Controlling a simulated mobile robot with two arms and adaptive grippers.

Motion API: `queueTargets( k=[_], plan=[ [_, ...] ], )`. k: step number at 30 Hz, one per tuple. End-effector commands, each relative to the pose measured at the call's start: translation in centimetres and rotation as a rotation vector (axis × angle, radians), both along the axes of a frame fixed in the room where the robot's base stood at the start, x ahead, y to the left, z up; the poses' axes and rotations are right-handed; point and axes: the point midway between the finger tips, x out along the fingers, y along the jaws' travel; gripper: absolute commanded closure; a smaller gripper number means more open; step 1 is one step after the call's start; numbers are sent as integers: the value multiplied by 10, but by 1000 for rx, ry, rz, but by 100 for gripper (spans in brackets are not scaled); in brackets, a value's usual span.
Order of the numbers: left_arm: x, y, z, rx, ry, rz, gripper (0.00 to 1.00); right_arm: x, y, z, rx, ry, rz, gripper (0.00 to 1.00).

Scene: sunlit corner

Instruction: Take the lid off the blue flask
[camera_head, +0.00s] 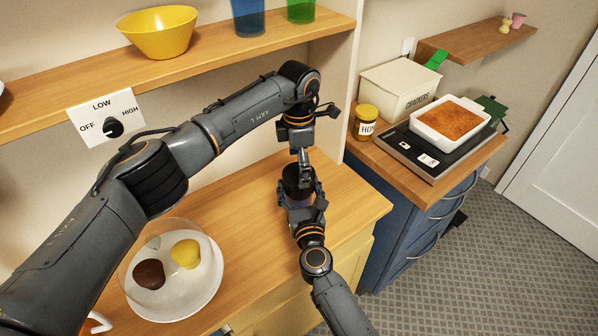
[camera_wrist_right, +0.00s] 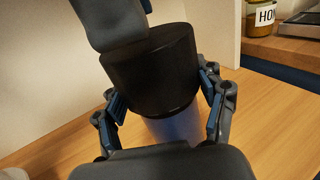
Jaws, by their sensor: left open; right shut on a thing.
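The blue flask (camera_wrist_right: 175,130) stands upright on the wooden counter, its body mostly hidden by my right gripper. Its black lid (camera_wrist_right: 150,70) is on top, and the dark lid also shows in the head view (camera_head: 294,182). My right gripper (camera_head: 300,200) is shut on the flask's body just below the lid, one finger on each side in the wrist view. My left gripper (camera_head: 302,160) comes down from above and is open at the lid. One of its fingers overlaps the lid in the wrist view; I cannot tell whether it touches.
A plate (camera_head: 190,302) with a clear dome over two round items stands on the counter at left. A yellow bowl (camera_head: 162,32) sits on the shelf above. A honey jar (camera_head: 366,122), crackers box (camera_head: 400,88) and baking dish (camera_head: 450,122) stand at right.

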Motion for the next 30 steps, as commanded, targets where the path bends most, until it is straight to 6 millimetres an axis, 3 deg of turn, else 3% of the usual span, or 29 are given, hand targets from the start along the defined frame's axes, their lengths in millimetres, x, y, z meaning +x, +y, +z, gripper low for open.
queueTargets(
  k=[3, 4, 8, 20, 26, 30],
  plan=[
    [0, 0, -1, 1, 1, 0, 4, 0, 1, -1, 2, 1, 2, 100],
    [0, 0, -1, 1, 1, 0, 4, 0, 1, -1, 2, 1, 2, 28],
    [0, 0, -1, 0, 1, 0, 4, 0, 1, -1, 2, 1, 2, 3],
    [0, 0, -1, 0, 1, 0, 4, -2, 0, -1, 2, 1, 1, 3],
    [0, 0, -1, 0, 1, 0, 4, -25, -3, -2, 3, 4, 2, 3],
    [0, 0, -1, 0, 1, 0, 4, -52, -8, -2, 2, 3, 2, 3]
  ],
)
